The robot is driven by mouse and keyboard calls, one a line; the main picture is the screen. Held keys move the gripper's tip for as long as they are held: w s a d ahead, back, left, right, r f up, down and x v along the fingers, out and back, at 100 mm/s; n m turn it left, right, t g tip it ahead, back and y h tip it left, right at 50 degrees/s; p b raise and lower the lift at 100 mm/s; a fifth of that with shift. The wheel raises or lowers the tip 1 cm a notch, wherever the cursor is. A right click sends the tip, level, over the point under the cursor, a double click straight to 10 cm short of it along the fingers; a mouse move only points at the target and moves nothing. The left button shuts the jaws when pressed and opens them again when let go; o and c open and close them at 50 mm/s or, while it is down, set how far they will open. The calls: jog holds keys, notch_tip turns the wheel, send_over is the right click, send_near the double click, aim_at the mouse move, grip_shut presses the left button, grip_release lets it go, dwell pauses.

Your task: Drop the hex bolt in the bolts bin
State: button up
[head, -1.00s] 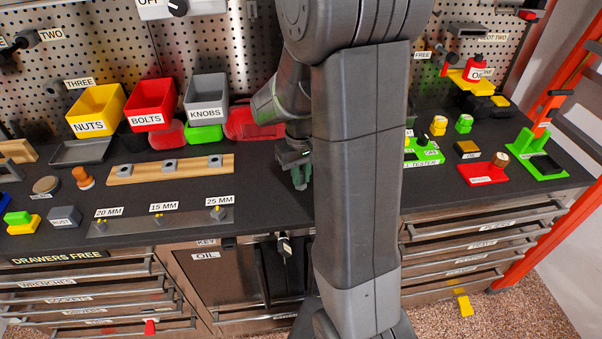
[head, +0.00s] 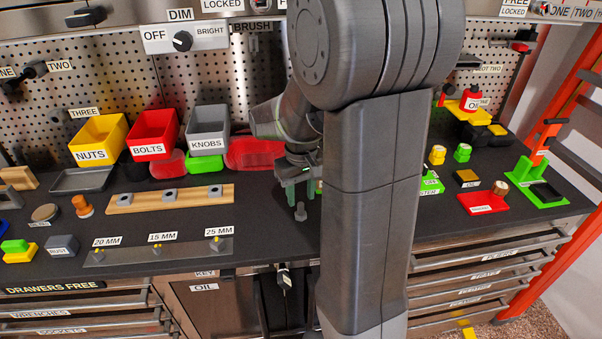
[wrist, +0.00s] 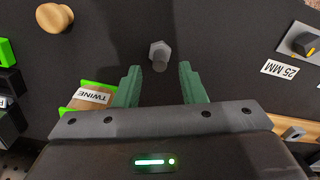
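The hex bolt (head: 300,211) is grey and stands on the dark worktop, just below my gripper (head: 299,188) in the head view. In the wrist view the bolt (wrist: 160,55) lies ahead of and between the two green fingers of my gripper (wrist: 160,83). The fingers are spread wide apart and hold nothing. The red bolts bin (head: 151,136), labelled BOLTS, is at the back left in the head view, between the yellow nuts bin (head: 97,137) and the grey knobs bin (head: 207,125).
A wooden rail (head: 170,184) and a metal strip with size labels (head: 158,250) lie left of the bolt. My arm hides the worktop right of it.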

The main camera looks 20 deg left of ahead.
aim_at(301, 203)
notch_tip(301, 203, up, 7)
jog(key=shift+f, duration=0.15)
jog(key=shift+o, duration=0.4)
jog(key=shift+r, duration=0.35)
jog(key=shift+o, duration=1.3)
jog(key=shift+r, duration=0.25)
jog(key=f+m, duration=0.2)
jog(key=f+m+p, duration=0.1)
jog(key=f+m, duration=0.1)
jog(key=f+m+p, duration=0.1)
jog(key=f+m, duration=0.2)
jog(key=shift+w+d+f, duration=0.1)
jog(key=shift+w+d, duration=0.05)
jog(key=shift+w, duration=0.25)
jog(key=shift+s+a+f+p, duration=0.15)
jog(key=shift+f+p, duration=0.1)
jog(key=shift+f, duration=1.1)
jog(key=shift+s+a+f+p, duration=0.15)
jog(key=shift+f+p, duration=0.1)
jog(key=shift+f, duration=1.1)
